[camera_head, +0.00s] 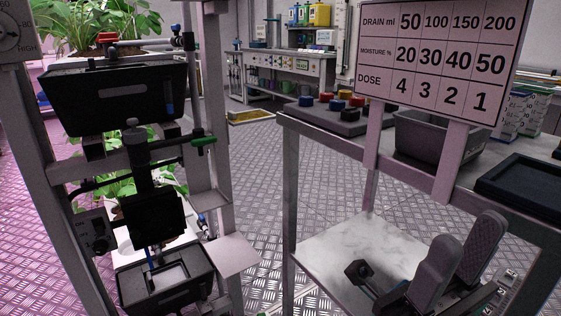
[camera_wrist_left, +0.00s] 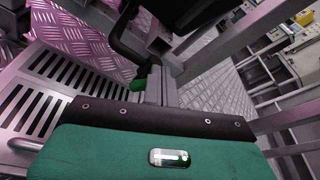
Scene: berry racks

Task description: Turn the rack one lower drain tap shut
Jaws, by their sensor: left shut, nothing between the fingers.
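The plant rack stands at left in the head view, with an upper black tray (camera_head: 75,100) and a lower black tray (camera_head: 135,291). A green tap handle (camera_head: 203,141) sits on the pipework below the upper tray. A small blue fitting (camera_head: 202,220) sits lower on the right post. Which of these is the lower drain tap I cannot tell. In the left wrist view my left gripper (camera_wrist_left: 162,84) is shut and empty, close beside a small green piece (camera_wrist_left: 138,85); contact is unclear. My right gripper (camera_head: 460,258) is open and empty at lower right.
A red handle (camera_head: 107,37) is on the upper pipe. A side bench frame with a pale lower shelf (camera_head: 350,245) stands at right, carrying a grey bin (camera_head: 428,140), a button box (camera_head: 335,122) and a dose chart (camera_head: 440,50). Metal floor (camera_head: 260,175) lies free between.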

